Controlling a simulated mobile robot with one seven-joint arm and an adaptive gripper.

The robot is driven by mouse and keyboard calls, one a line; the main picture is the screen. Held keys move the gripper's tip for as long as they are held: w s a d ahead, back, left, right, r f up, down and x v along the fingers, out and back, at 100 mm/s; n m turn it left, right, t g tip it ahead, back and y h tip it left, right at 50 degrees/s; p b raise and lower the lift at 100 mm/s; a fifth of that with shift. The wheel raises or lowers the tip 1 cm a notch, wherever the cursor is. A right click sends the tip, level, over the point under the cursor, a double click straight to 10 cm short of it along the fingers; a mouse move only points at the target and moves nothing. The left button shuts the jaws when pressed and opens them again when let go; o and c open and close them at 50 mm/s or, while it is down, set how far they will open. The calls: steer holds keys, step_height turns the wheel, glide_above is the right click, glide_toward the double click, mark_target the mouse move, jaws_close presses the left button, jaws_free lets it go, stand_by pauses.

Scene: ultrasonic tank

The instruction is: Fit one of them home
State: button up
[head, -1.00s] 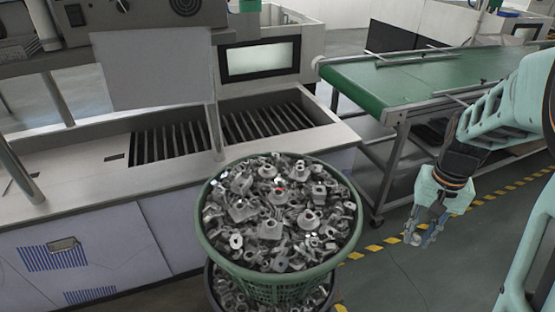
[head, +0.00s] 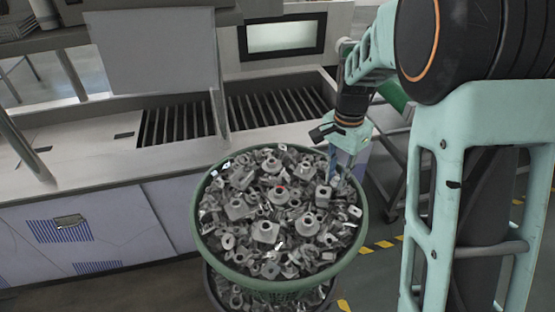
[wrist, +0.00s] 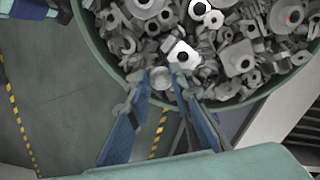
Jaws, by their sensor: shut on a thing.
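A green basket (head: 196,222) heaped with grey metal parts (head: 268,232) stands in front of the bench. One part near the middle of the heap bears a red spot (head: 280,189). My gripper (head: 334,178) points down at the basket's right rim, its tips close to the parts there. In the wrist view, my gripper (wrist: 161,84) has its blue fingers set apart, with a small round grey metal piece (wrist: 160,76) between the tips. The piece's full shape is hidden, and it overlaps the basket's rim in this view.
A grey panel (head: 155,55) hangs above the left bay. A second, darker basket (head: 215,285) of parts sits under the green one. A conveyor is mostly hidden behind my arm.

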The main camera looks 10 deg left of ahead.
steer(key=a+m+p, duration=0.2)
steer(key=a+m, duration=0.8)
steer(key=a, duration=0.5)
steer(key=shift+m, duration=0.3)
steer(key=f+b, duration=0.1)
steer(key=f, duration=0.1)
steer(key=f+b, duration=0.2)
steer(key=w+f+b, duration=0.1)
steer(key=b, duration=0.1)
steer(key=shift+a+f, duration=0.15)
steer(key=shift+f, duration=0.25)
steer(key=shift+a, duration=0.1)
steer(key=shift+f, duration=0.8)
stand_by(2.8)
steer(key=o, duration=0.8)
steer(key=shift+r, duration=0.1)
